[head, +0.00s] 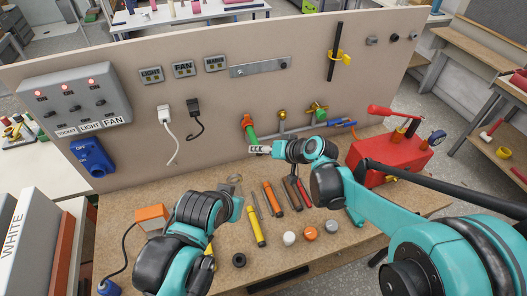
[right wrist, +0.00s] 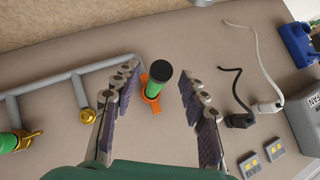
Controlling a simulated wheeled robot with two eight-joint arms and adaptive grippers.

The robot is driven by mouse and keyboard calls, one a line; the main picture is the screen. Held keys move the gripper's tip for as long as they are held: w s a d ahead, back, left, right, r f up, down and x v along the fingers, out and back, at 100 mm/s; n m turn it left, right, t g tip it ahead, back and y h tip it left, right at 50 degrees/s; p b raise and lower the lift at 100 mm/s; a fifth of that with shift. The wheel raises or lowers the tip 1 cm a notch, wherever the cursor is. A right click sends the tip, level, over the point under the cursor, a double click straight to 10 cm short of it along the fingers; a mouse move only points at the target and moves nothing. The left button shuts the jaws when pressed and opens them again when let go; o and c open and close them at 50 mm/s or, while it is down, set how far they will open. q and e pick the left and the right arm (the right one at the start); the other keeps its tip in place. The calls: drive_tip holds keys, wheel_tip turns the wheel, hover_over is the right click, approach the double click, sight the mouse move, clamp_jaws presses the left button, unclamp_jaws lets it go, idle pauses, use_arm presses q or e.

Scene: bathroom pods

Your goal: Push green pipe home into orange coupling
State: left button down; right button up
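The green pipe (head: 251,135) stands out from the upright board, its far end at the orange coupling (head: 246,119). In the right wrist view the green pipe (right wrist: 155,89) shows a black end facing me, with the orange coupling (right wrist: 152,106) around its base. How deep it sits in the coupling cannot be told. My right gripper (head: 259,149) is close to the pipe's near end. Its fingers are spread apart on both sides of the pipe, with gaps to each. My left gripper (head: 238,205) is low over the bench; its fingers are not clear.
Grey pipework (head: 290,131) with brass and green valve parts runs along the board (head: 220,100). A red pump box (head: 390,160) stands at the right. Screwdrivers and small caps lie on the bench (head: 330,245). Two hanging cords (head: 166,118) are left of the coupling.

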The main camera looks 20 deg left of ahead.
drive_tip(key=v, duration=1.2)
drive_tip(key=shift+s+d+f, duration=0.1)
drive_tip(key=s+d+f+m+h+b, duration=0.1)
drive_tip(key=s+d+f+h, duration=0.2)
drive_tip(key=s+d, duration=0.2)
drive_tip(key=s+d+f+m+t+h+b, duration=0.1)
drive_tip(key=s+d+f+h+b, duration=0.1)
drive_tip(key=d, duration=1)
drive_tip(key=s+d+f+m+t+h+b, duration=0.1)
drive_tip(key=s+d+f+h, duration=0.3)
drive_tip(key=s+d, duration=0.4)
drive_tip(key=shift+s+d+f+m+b, duration=0.35)
drive_tip(key=shift+f+m, duration=0.25)
drive_tip(key=shift+f, duration=0.15)
